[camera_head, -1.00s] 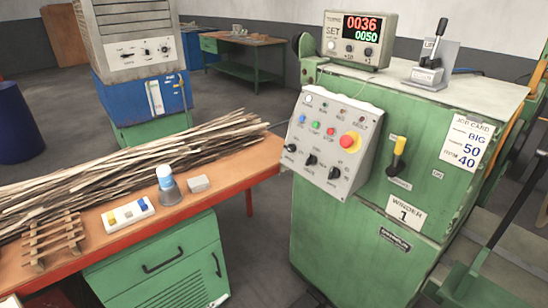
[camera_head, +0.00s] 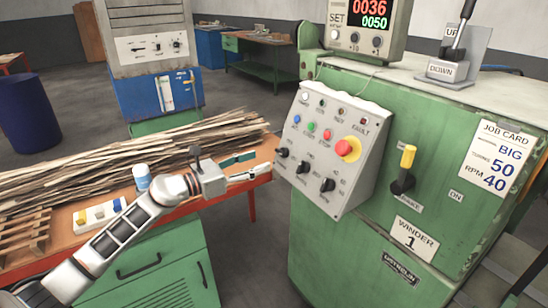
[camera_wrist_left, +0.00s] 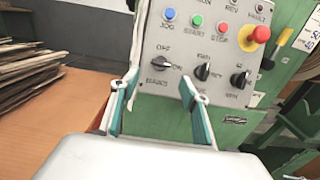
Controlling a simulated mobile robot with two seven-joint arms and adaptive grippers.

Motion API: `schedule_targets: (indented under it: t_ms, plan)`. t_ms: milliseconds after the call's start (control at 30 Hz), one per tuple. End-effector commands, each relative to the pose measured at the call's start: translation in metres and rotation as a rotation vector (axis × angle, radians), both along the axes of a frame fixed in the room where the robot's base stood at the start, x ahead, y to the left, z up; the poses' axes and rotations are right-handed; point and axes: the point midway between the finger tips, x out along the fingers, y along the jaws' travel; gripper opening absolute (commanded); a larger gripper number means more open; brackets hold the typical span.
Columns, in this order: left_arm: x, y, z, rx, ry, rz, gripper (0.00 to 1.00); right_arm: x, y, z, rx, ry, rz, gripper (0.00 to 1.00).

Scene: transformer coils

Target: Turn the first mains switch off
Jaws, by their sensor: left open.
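The grey control panel (camera_head: 325,150) is on the front of the green winder cabinet. Its leftmost black rotary knob (camera_head: 283,152) is the mains switch; in the left wrist view this switch (camera_wrist_left: 158,61) sits under an OFF label, with MAINS printed below. I cannot tell its exact setting. Two other rotary knobs, (camera_head: 303,167) and (camera_head: 327,185), sit to its right. My left gripper (camera_head: 262,165) is open and empty, left of the panel, its fingers pointing at it. In the left wrist view the open fingers (camera_wrist_left: 155,105) are below the mains switch, apart from it. My right gripper is not in view.
A red emergency button (camera_head: 348,148) stands out from the panel, and a yellow-handled brake lever (camera_head: 406,160) is right of it. The orange bench (camera_head: 60,265) with wood strips (camera_head: 130,150) and a bottle (camera_head: 141,177) lies under my left arm.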

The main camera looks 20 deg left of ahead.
Motion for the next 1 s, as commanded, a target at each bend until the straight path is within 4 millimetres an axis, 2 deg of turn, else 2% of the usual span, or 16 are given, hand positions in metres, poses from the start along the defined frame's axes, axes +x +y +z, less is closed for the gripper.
schedule_targets:
  t_ms: [400, 800, 833, 967, 1000]
  plan:
    - [0.046, -0.038, 0.001, -0.008, 0.001, -0.001, 0.46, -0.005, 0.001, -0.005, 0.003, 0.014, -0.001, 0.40]
    - [0.053, -0.043, 0.000, -0.008, 0.003, -0.001, 0.46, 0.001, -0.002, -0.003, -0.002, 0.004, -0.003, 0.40]
    - [0.053, -0.043, 0.000, -0.008, 0.003, -0.001, 0.43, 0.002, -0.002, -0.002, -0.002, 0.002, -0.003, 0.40]
    - [0.053, -0.043, 0.000, -0.008, 0.003, -0.001, 0.09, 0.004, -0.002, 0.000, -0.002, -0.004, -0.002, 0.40]
    - [0.053, -0.043, 0.000, -0.008, 0.003, -0.001, 0.07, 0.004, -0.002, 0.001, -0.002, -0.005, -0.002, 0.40]
